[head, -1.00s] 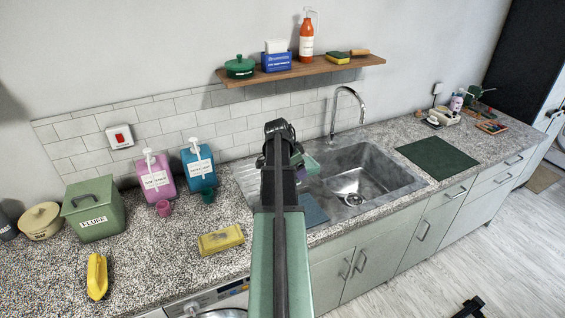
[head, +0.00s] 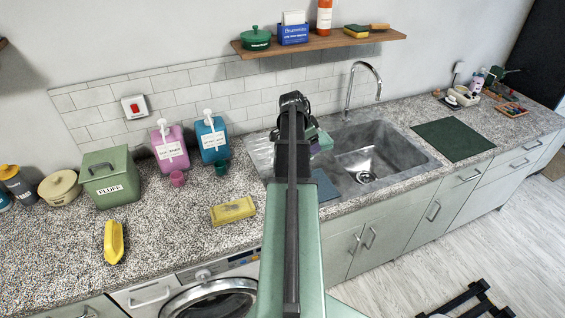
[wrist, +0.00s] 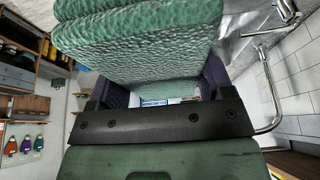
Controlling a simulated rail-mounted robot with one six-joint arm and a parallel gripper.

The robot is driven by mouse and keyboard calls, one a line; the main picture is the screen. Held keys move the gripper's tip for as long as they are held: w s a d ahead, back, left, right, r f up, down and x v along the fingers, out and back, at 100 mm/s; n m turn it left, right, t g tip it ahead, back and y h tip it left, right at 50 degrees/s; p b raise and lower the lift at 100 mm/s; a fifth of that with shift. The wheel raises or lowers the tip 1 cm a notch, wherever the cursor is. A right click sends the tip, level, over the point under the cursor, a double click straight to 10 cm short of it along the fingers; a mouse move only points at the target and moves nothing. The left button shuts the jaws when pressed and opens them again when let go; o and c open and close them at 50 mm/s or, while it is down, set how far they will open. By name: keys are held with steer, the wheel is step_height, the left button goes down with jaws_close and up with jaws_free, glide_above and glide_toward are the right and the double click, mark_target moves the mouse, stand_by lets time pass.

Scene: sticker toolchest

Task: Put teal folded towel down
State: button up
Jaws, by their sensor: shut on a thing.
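The teal folded towel (wrist: 145,45) is a thick, textured, folded pad that fills the upper part of the wrist view. My gripper (wrist: 162,85) is shut on it, with a purple finger on each side. In the head view the towel (head: 323,140) shows only as a small patch just right of the arm's far end, over the left side of the sink. My own arm hides most of my gripper there. I cannot tell how high the towel is above the sink.
The steel sink (head: 372,160) has a tall tap (head: 351,95) behind it. A blue mat (head: 325,187) lies at its front left. A yellow pack (head: 233,210) lies on the counter to the left, and a dark green mat (head: 453,139) to the right. A wooden shelf (head: 345,41) hangs above.

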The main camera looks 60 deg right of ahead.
step_height(320, 180, down, 21)
steer(key=b, duration=2.1)
steer(key=shift+r, duration=0.45)
steer(key=shift+f, duration=0.2)
steer(key=o, duration=1)
steer(key=shift+o, duration=0.2)
steer(key=shift+r, duration=0.1)
steer(key=shift+r+p, duration=0.4)
steer(key=shift+p, duration=0.1)
steer(key=p+v, duration=1)
steer(key=v, duration=0.1)
steer(key=shift+a+r, duration=0.15)
